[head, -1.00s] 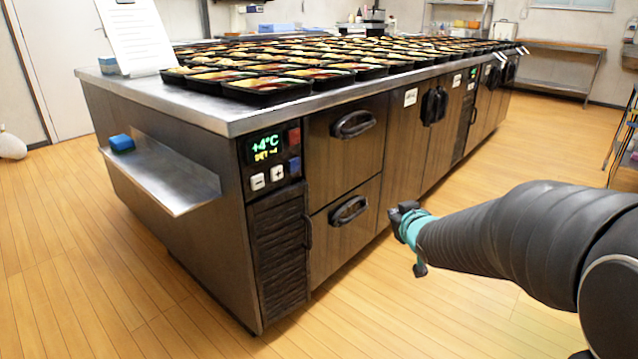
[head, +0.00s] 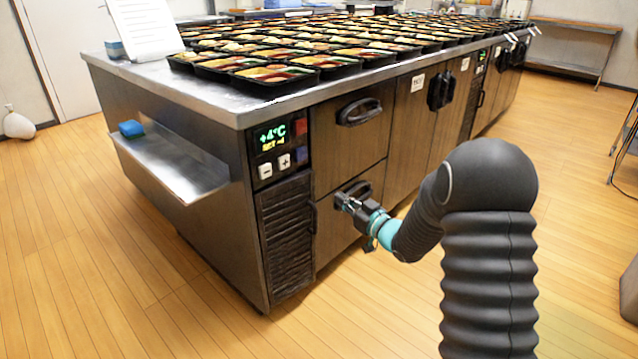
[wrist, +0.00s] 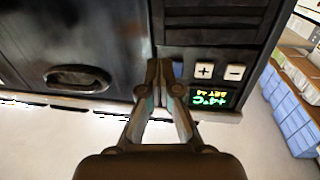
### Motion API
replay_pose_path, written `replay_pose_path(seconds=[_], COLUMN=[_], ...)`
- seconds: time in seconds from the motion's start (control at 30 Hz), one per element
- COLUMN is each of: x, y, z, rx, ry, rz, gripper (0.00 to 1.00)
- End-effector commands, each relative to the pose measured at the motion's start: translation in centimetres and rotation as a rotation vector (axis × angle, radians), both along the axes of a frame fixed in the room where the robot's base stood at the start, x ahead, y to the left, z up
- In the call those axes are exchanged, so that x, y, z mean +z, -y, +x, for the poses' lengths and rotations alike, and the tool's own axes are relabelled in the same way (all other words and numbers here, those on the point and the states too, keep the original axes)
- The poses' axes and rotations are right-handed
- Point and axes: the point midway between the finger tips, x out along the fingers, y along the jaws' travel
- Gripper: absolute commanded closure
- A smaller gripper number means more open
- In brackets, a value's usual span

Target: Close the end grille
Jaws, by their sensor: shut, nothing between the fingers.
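The end grille (head: 287,235) is a dark slatted panel low at the near end of the counter front, under the temperature display. It looks about flush with the front; I cannot tell whether a small gap is left. A small dark handle (head: 312,216) is on its right edge. My gripper (head: 341,200) is shut and empty, in front of the lower drawer just right of the grille. In the wrist view, which is upside down, my gripper (wrist: 160,72) points at the counter front, beside the grille (wrist: 215,22) and the display. I cannot tell whether it touches anything.
The display panel (head: 273,137) with buttons is above the grille. Two drawers with black handles, the upper handle (head: 359,111) clear, are to its right. A metal side shelf (head: 175,165) with a blue block (head: 131,128) juts from the counter's end. The wooden floor in front is open.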

Motion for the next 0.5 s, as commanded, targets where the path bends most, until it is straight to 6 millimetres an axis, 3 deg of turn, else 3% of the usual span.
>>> replay_pose_path(seconds=[0.5], x=[0.1], y=[-6.2], z=[6.6], rx=[0.000], ry=[0.000], rz=[0.000], gripper=[1.00])
